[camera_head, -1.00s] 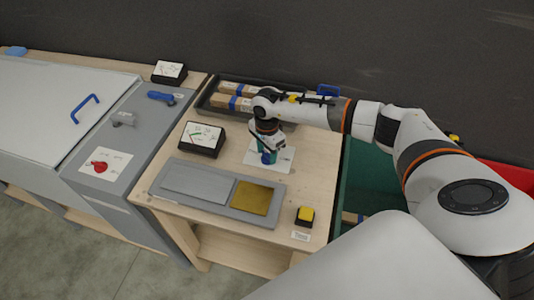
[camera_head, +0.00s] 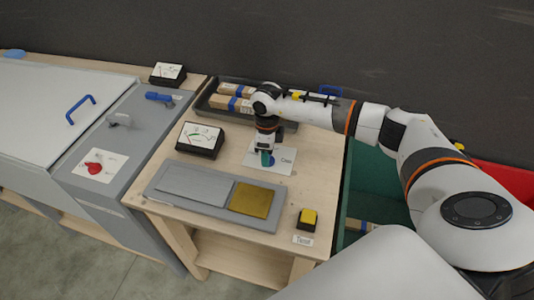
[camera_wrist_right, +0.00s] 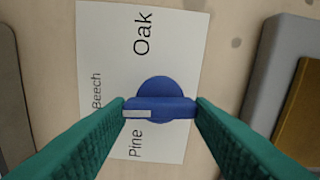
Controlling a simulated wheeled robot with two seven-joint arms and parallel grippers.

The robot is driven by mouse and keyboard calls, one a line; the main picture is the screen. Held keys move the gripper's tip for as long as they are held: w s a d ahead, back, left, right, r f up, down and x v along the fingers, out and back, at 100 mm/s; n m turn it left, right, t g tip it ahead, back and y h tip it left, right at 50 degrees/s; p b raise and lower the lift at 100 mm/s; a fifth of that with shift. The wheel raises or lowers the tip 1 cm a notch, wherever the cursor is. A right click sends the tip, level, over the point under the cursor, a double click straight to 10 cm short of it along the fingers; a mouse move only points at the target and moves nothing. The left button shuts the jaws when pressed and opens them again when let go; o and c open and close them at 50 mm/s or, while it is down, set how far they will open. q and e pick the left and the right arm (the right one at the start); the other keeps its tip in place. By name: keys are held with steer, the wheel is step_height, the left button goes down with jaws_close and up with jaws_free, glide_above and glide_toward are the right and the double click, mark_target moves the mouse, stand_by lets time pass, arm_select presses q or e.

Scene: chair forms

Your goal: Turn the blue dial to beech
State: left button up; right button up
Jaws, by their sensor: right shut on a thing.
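The blue dial (camera_wrist_right: 165,92) sits on a white card (camera_wrist_right: 187,40) lettered Oak, Beech and Pine. My right gripper (camera_wrist_right: 161,106) is shut on the dial's raised bar, one teal finger at each end. The white mark on the bar points to picture left in the right wrist view, between the words Beech (camera_wrist_right: 97,90) and Pine (camera_wrist_right: 135,143). In the head view my right gripper (camera_head: 266,157) reaches down onto the card (camera_head: 283,163) and mostly hides the dial. My left gripper is not in view.
A gauge box (camera_head: 200,139) stands left of the card, and a grey panel with a brass plate (camera_head: 250,200) lies in front. A yellow button (camera_head: 308,217) is near the front right corner. A dark tray (camera_head: 295,110) with boxes is behind. A red knob (camera_head: 93,168) is farther left.

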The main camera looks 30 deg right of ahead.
steer(key=shift+d+r+m, duration=0.1)
steer(key=shift+m, duration=0.6)
steer(key=o, duration=1)
steer(key=shift+w+r+b, duration=0.1)
steer(key=shift+r+b, duration=0.25)
steer(key=shift+r, duration=0.1)
step_height(320, 180, up, 11)
steer(key=b, duration=0.2)
